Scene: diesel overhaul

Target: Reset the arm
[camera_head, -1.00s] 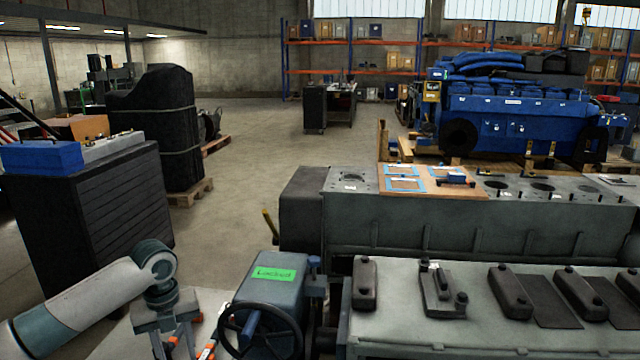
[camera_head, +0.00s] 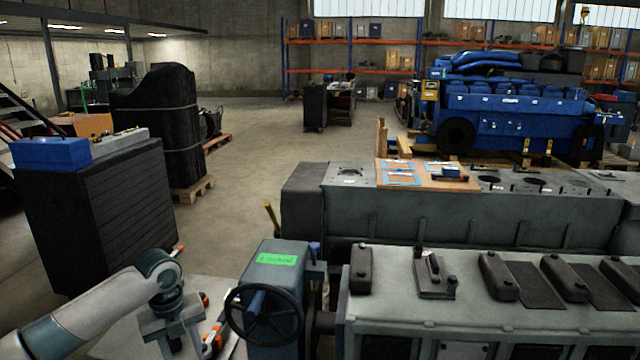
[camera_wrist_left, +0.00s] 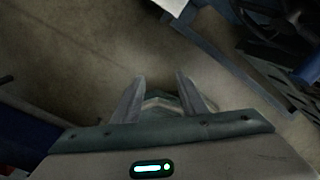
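My left arm (camera_head: 110,302) comes in from the lower left in the head view. Its gripper (camera_head: 182,345) points down over a light grey surface, just left of the machine with the black handwheel. In the left wrist view the two fingers of the left gripper (camera_wrist_left: 154,92) stand apart with nothing between them, above a bare brownish floor. My right arm and gripper are not in view.
The handwheel machine (camera_head: 268,275) with a green label stands close to the left gripper's right. A long grey engine block (camera_head: 470,218) and a grey cover bench (camera_head: 420,313) fill the right. A black cabinet (camera_head: 98,215) stands left. Orange-handled tools (camera_head: 212,335) lie near the gripper.

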